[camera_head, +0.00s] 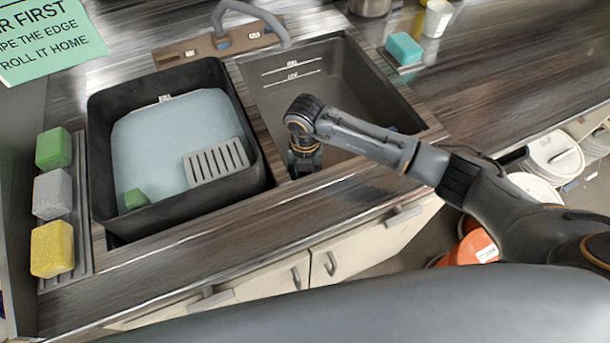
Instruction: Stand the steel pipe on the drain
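My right arm reaches in from the right, and its gripper (304,163) points down into the near left part of the right sink basin (350,90). The fingers are dark and small, so I cannot tell whether they are open or shut or hold anything. I cannot make out the steel pipe. No drain shows in either basin; the arm and gripper cover part of the right basin's floor. My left gripper is not in view.
The left basin (98,130) holds pale blue liquid, a grey slotted block (216,162) and a green piece (136,199). Green (53,148), grey (52,194) and yellow (52,249) sponges line the left. A faucet (250,12) stands behind; a teal sponge (404,48) lies right.

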